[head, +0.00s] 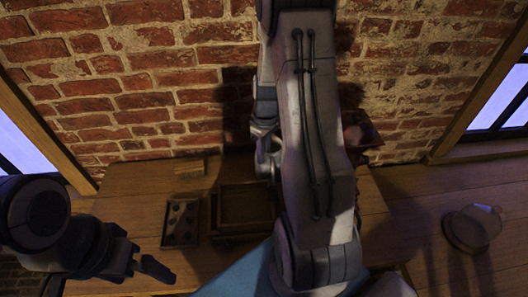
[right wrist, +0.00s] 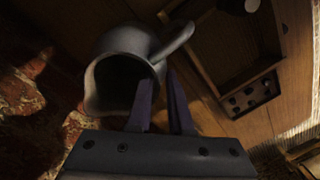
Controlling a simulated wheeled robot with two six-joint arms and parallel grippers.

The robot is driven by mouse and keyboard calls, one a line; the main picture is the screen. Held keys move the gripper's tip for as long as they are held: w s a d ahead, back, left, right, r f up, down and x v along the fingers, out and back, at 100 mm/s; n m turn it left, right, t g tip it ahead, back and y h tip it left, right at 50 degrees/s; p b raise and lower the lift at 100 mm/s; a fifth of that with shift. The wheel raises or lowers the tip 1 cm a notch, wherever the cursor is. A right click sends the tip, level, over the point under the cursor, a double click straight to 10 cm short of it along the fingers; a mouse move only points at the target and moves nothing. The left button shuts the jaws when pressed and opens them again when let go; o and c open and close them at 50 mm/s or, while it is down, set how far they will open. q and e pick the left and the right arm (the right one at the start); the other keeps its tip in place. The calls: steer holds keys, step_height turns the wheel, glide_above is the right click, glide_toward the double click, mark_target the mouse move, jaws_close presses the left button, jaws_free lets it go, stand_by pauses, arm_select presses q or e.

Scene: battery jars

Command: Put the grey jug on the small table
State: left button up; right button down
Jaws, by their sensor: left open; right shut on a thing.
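The grey jug (right wrist: 118,80) fills the upper middle of the right wrist view, tilted, its open mouth toward the camera and its handle reaching up to the right. My right gripper (right wrist: 163,100) is shut on the jug near its handle side; the exact contact is hard to see. In the head view my right arm hides most of this area, and I cannot make out the jug clearly. My left gripper (head: 143,258) is open and empty over the wooden table's (head: 130,196) front left. I cannot tell whether this is the small table.
A wooden tray (head: 243,208) and a dark rack with round holes (head: 180,222) lie on the table, with a wooden block (head: 190,167) behind. A round pale object (head: 472,228) stands at the right. A brick wall (head: 150,80) closes the back.

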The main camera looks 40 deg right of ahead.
steer(key=c, duration=1.2)
jaws_free()
steer(key=shift+f, duration=0.15)
steer(key=shift+c, duration=0.2)
steer(key=o, duration=0.4)
